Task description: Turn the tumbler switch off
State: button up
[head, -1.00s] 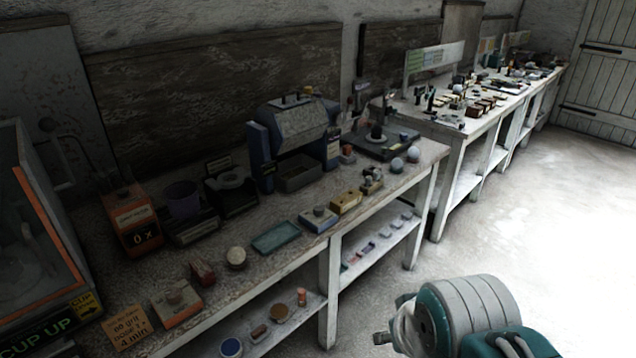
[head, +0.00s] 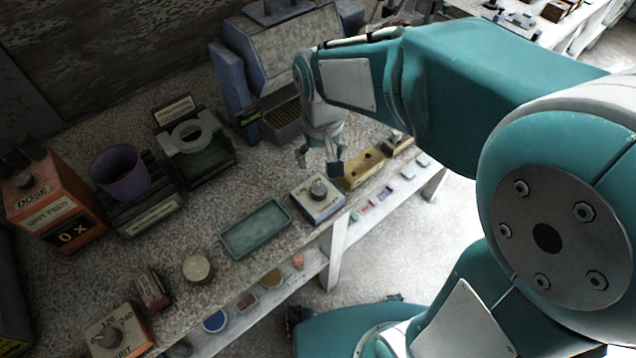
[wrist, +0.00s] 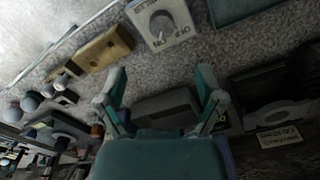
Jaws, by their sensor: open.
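The switch box (head: 318,197) is a small pale box with a blue lower front and a round grey knob on top. It stands near the bench's front edge. In the wrist view its white face (wrist: 160,28) shows at the top, with ON and OFF lettering beside the dial. The knob's pointer seems to lie toward the ON lettering, but it is small. My gripper (head: 319,164) is open and empty, pointing down just behind and above the box, apart from it. In the wrist view my gripper's fingers (wrist: 160,82) are spread below the switch face.
A green tray (head: 256,229) lies left of the box, and a yellow-brown block (head: 362,170) lies close on its right. The big blue-grey machine (head: 275,60) stands behind with a bin. An orange dose box (head: 50,205) and a purple cup (head: 122,172) are farther left.

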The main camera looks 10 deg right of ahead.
aim_at(319, 188)
jog(key=f, duration=1.1)
jog(key=shift+w+a+f, duration=0.25)
jog(key=shift+w, duration=0.15)
jog(key=c, duration=1.1)
